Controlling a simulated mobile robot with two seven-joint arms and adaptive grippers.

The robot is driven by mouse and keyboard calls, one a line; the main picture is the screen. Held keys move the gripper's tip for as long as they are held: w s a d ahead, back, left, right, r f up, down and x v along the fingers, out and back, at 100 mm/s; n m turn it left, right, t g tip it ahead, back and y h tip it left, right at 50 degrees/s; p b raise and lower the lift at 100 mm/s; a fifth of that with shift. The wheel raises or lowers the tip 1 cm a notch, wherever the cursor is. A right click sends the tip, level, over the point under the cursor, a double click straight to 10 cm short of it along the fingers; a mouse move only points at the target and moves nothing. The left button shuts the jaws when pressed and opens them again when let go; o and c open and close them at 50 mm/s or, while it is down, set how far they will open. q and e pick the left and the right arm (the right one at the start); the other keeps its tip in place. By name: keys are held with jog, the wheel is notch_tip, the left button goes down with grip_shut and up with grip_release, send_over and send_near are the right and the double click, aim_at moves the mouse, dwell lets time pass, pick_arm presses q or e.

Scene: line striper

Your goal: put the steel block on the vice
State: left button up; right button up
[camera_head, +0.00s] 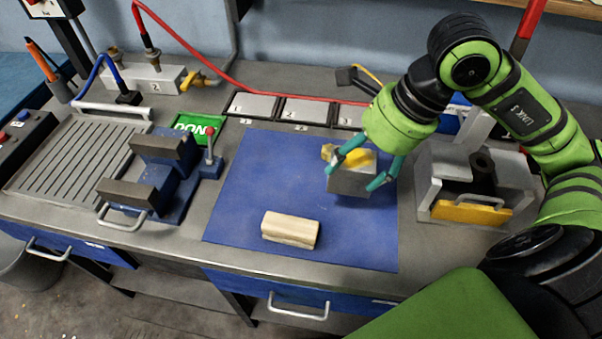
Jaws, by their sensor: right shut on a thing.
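The steel block (351,183) is a grey metal block over the right part of the blue mat (240,205). My right gripper (362,172) is shut on it, with one teal finger on each side. I cannot tell whether the block touches the mat or hangs just above it. A yellow thing shows behind the block's top edge, partly hidden. The blue vice (160,180) with two dark jaws stands on the bench left of the mat, its jaws apart with a gap between them. My left gripper is not in view.
A pale wooden block (290,229) lies on the mat's front half. A small lever post (210,160) stands by the vice. A green sign (200,128) and numbered plates (305,110) lie behind. A grey fixture (470,180) with a yellow front stands right. The mat's left part is clear.

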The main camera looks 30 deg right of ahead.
jog(key=w+a+f+p, duration=0.2)
jog(key=f, duration=0.1)
jog(key=w+a+f+p, duration=0.2)
jog(key=w+f, duration=0.1)
jog(key=w+a+f+p, duration=0.1)
jog(key=w+a+f, duration=0.2)
jog(key=f, duration=0.1)
jog(key=shift+w+p, duration=0.15)
jog(key=shift+p, duration=0.25)
jog(key=shift+f, duration=0.15)
jog(key=shift+f, duration=0.15)
jog(key=o, duration=1.5)
jog(key=shift+f, duration=0.1)
jog(key=shift+c, duration=0.2)
jog(key=shift+o, duration=1.1)
